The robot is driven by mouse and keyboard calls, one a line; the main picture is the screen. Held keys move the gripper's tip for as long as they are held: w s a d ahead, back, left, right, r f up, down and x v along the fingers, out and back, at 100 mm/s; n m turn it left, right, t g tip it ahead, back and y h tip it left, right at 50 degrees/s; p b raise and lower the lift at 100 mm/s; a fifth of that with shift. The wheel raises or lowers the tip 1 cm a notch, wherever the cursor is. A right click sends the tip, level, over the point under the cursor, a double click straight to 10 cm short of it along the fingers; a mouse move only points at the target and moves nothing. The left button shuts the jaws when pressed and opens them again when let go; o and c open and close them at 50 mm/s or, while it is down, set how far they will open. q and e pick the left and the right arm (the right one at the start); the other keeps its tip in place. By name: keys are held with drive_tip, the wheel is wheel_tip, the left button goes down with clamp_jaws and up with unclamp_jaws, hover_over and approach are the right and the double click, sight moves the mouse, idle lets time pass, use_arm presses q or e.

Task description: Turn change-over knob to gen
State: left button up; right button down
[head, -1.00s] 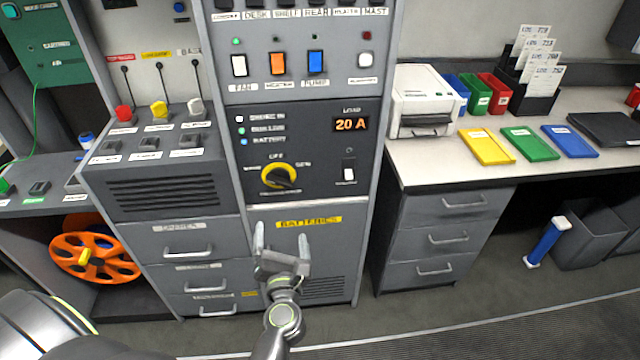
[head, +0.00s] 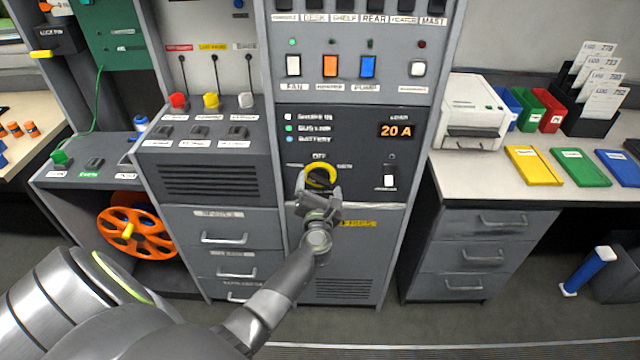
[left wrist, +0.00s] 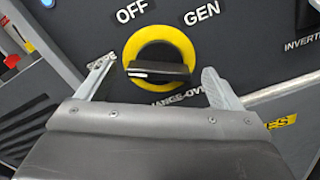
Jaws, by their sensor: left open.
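The change-over knob shows in the head view (head: 321,170) on the grey cabinet panel, partly hidden by my left gripper (head: 319,187). In the left wrist view it is a black bar handle (left wrist: 160,72) within a yellow ring (left wrist: 165,35). The bar lies about level there, with a white mark at its left end. The OFF label (left wrist: 131,11) is above left and the GEN label (left wrist: 202,13) above right. My left gripper (left wrist: 157,78) is open, with one finger on each side of the bar; whether they touch it is unclear. My right gripper is not in view.
A 20 A load display (head: 396,131) and an inverter switch (head: 389,178) sit right of the knob. Switches line the panel above it. A console with red, yellow and white levers (head: 211,101) stands left. A desk with a printer (head: 474,110) is right.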

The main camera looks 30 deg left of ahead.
use_arm(q)
drive_tip(key=shift+w+a, duration=0.4)
drive_tip(key=shift+w, duration=0.15)
drive_tip(key=shift+c, duration=0.5)
drive_tip(key=c, duration=0.9)
